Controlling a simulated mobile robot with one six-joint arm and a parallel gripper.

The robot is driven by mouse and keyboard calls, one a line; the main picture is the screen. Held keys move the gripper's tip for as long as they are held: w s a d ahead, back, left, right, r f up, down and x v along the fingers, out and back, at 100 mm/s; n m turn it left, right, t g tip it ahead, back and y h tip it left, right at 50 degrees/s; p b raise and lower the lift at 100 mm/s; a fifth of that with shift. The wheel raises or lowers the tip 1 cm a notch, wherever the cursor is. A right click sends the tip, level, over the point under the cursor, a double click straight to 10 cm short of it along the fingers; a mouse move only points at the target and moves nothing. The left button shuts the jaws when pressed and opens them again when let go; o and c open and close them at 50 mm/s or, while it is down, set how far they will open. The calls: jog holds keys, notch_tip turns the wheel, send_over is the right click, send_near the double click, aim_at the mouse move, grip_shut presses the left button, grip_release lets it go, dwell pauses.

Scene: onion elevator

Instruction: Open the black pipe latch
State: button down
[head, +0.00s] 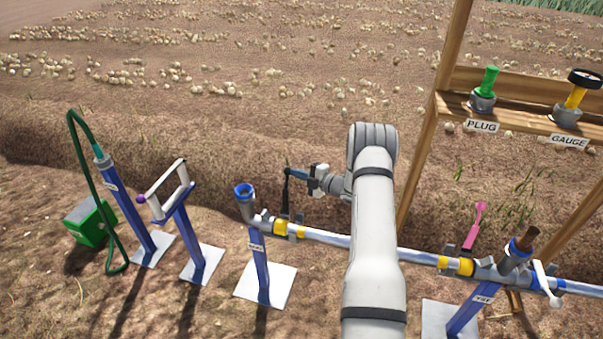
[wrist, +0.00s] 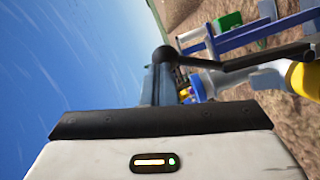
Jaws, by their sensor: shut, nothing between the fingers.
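The black pipe latch (head: 285,196) stands upright on the pipe at the yellow band (head: 289,229), left of my arm in the head view. In the wrist view the black latch (wrist: 235,63) runs across from the right and ends in a round knob near my fingertips. My gripper (head: 291,172) is shut and empty, its blue fingers pointing left at the latch's upper end. In the wrist view the gripper (wrist: 160,84) is just behind the knob; whether they touch I cannot tell.
The silver pipe (head: 330,238) runs right beneath my arm to a pink latch (head: 476,225) and a second post (head: 470,315). A wooden frame (head: 425,165) holds a green plug (head: 488,82) and a gauge (head: 575,93). A crank stand (head: 183,235) and green box (head: 90,222) are at left.

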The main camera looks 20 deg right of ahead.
jog(key=a+r+p+v, duration=0.1)
jog(key=v, duration=1.1)
jog(key=shift+s+r, duration=0.45)
jog(key=shift+s, duration=0.2)
jog(key=s+a+r+n+g+p, duration=0.2)
jog(key=s+a+r+n+g, duration=0.45)
jog(key=a+r+n, duration=0.5)
jog(key=s+a+r+n+g+p, duration=0.1)
jog(key=s+a+r+n+g, duration=0.55)
jog(key=n, duration=0.75)
jog(key=s+a+r+n+t+h+p, duration=0.1)
jog(key=s+r+n+h, duration=0.4)
jog(key=s+n, duration=0.5)
jog(key=s+a+r+n+t+h+p, duration=0.1)
jog(key=s+r+n+h, duration=0.4)
jog(key=s+n, duration=0.5)
jog(key=shift+s+a+r+n+p, duration=0.35)
jog(key=shift+r+n, duration=0.35)
jog(key=shift+n, duration=1.55)
